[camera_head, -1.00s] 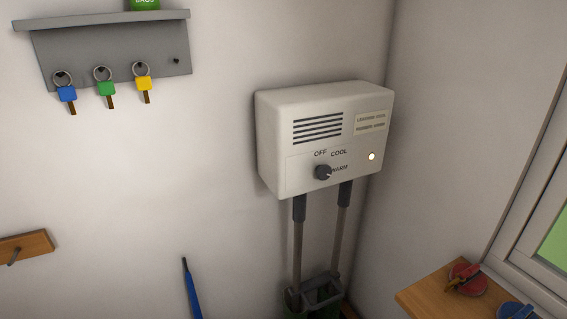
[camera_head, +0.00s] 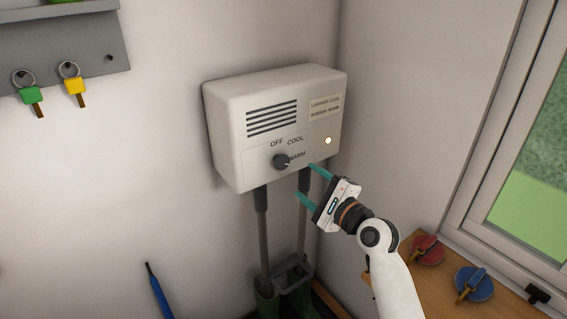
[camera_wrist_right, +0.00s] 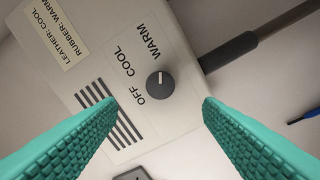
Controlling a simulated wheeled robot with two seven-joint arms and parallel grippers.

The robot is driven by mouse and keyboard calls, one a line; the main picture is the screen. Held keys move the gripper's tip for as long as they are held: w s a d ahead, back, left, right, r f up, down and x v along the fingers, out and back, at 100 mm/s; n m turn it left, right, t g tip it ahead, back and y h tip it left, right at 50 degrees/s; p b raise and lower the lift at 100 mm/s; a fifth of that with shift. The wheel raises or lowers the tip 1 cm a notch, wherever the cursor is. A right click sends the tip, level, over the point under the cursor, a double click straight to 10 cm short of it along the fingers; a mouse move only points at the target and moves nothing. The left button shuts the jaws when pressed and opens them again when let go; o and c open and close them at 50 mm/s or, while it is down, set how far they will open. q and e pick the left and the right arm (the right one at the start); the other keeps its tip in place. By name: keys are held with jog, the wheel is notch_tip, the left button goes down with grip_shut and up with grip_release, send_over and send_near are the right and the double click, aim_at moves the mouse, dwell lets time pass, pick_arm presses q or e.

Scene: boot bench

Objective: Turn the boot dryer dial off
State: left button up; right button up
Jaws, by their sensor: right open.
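The white boot dryer (camera_head: 230,140) hangs on the wall near the corner. Its dark round dial (camera_head: 280,161) sits low on the front face, with OFF, COOL and WARM printed around it. In the wrist view the dial (camera_wrist_right: 160,87) has a pale mark pointing toward WARM. A small light (camera_head: 328,140) glows on the dryer's front. My right gripper (camera_head: 304,181) is open, below and right of the dial in the head view. In the wrist view its two teal fingers (camera_wrist_right: 160,101) frame the dial without touching it. My left gripper is not in view.
Two dark pipes (camera_head: 262,225) run down from the dryer to green boots (camera_head: 297,299). A wooden shelf (camera_head: 408,247) with red (camera_head: 428,250) and blue (camera_head: 474,283) items stands by the window. A key rack (camera_head: 60,50) hangs at upper left.

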aim_at(284, 164)
jog(key=p+x, duration=0.1)
jog(key=x, duration=0.9)
jog(key=c, duration=1)
jog(key=shift+o, duration=0.2)
jog(key=shift+f, duration=0.1)
